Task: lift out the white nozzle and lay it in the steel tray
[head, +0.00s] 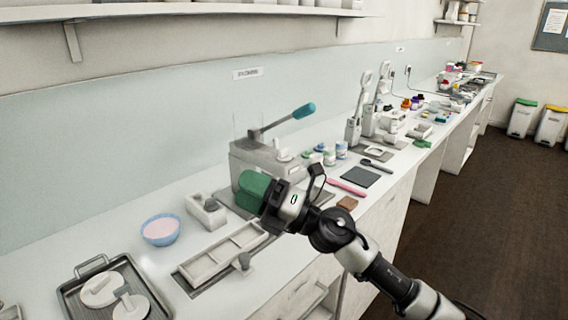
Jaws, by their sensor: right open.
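My right gripper (268,206) reaches in from the lower right and is open, in front of the grey machine (262,158) with the teal-handled lever (303,111). A green part (252,186) of the machine sits right beside the fingers; I cannot tell whether they touch it. A grey metal tray (66,299) with a raised handle lies at the lower left and holds round pale discs. I cannot make out the white nozzle for certain; the gripper hides part of the machine's front. My left gripper is not in view.
A pale divided holder (205,265) lies between tray and machine, near a blue bowl (160,230) and a pale block (206,212). Small jars (341,150), a pink tool (346,187) and a dark square (360,177) lie right of the machine.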

